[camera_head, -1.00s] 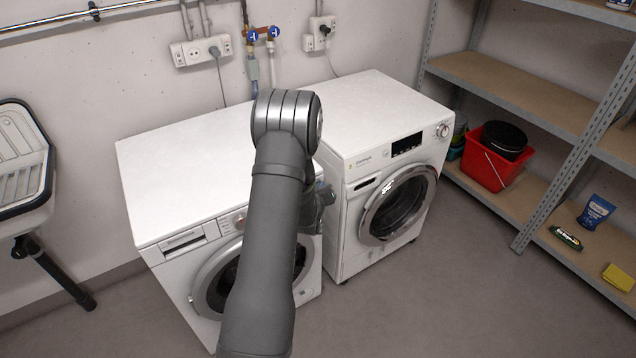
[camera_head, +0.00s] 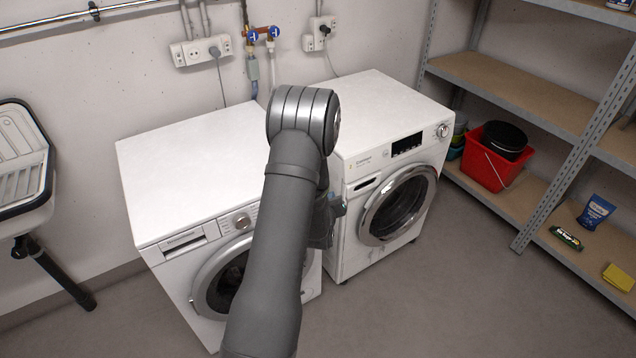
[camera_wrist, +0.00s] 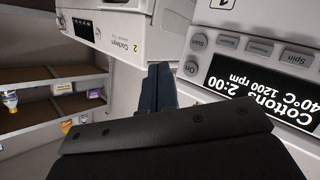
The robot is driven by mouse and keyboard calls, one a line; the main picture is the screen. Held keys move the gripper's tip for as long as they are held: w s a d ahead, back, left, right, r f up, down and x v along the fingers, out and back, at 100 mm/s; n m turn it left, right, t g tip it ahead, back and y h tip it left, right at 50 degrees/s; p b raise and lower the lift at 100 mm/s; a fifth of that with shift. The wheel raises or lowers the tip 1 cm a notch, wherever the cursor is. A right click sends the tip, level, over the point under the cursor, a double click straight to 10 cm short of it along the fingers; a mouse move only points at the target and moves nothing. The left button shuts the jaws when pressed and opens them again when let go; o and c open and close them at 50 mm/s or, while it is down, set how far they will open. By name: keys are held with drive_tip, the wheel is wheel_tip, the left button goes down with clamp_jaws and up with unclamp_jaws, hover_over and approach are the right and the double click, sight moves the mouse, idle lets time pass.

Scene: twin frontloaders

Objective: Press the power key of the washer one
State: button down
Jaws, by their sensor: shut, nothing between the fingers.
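Washer one (camera_head: 185,262) is the left white machine, with a drawer and a knob; my arm hides the right part of its panel in the head view. In the wrist view its panel, marked 1, appears upside down, with a lit display (camera_wrist: 272,108). The "On" key (camera_wrist: 191,68) sits beside that display, near the "Start" key (camera_wrist: 198,41). My gripper (camera_head: 338,208) is in front of the gap between the machines. In the wrist view my gripper (camera_wrist: 158,85) is shut and empty, left of the "On" key and apart from it.
A second white machine (camera_head: 365,125), marked 2 in the wrist view, stands close on the right. Metal shelving (camera_head: 520,95) with a red bucket (camera_head: 492,165) is further right. A sink (camera_head: 22,170) is at the left. The floor in front is clear.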

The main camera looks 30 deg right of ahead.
drive_tip(key=shift+s, duration=0.8)
drive_tip(key=shift+s, duration=0.5)
drive_tip(key=s, duration=1.1)
idle(3.8)
idle(0.4)
drive_tip(key=shift+w, duration=1.25)
drive_tip(key=w, duration=0.7)
